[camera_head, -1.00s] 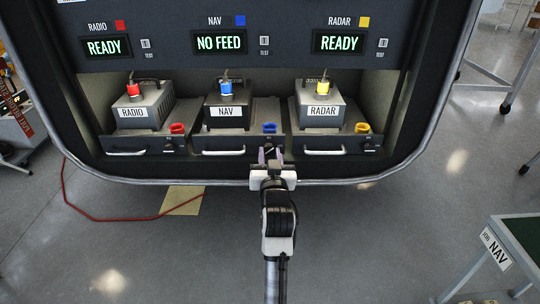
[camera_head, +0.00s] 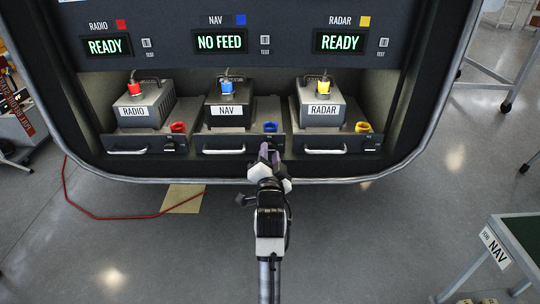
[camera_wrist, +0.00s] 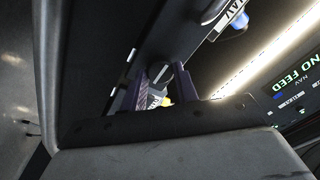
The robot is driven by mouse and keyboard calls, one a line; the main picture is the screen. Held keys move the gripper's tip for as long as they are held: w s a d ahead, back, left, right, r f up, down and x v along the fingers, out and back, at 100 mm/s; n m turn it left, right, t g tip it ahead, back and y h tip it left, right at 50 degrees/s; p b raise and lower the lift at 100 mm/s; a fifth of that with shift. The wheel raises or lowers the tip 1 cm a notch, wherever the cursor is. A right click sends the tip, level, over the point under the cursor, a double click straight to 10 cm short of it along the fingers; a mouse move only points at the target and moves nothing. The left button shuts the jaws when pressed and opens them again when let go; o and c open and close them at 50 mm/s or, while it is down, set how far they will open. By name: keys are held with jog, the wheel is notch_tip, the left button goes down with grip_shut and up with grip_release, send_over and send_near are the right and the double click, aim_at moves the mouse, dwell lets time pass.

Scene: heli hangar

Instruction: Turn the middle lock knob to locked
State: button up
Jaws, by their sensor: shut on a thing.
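The middle tray, with the black NAV unit (camera_head: 227,108) on it, has a lock knob at the right end of its front face. My gripper (camera_head: 265,153) reaches up to that spot and covers the knob in the head view. In the wrist view the grey knob (camera_wrist: 160,74) sits between my two purple fingers (camera_wrist: 164,82), which are shut on it. The knob's exact angle and its markings are too small to read. The NAV display (camera_head: 219,42) reads NO FEED.
The RADIO unit (camera_head: 138,105) is on the left and the RADAR unit (camera_head: 321,105) on the right, both under READY displays. The middle handle (camera_head: 223,150) is just left of my gripper. A NAV-labelled table (camera_head: 495,248) stands at the lower right.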

dwell(0.5)
jog(key=o, duration=1)
jog(key=shift+c, duration=0.2)
jog(key=shift+s, duration=0.1)
jog(key=shift+s+f, duration=0.1)
jog(key=shift+s, duration=0.15)
jog(key=s+f+b, duration=0.1)
jog(key=s+b, duration=0.2)
jog(key=s, duration=1)
jog(key=shift+f, duration=0.2)
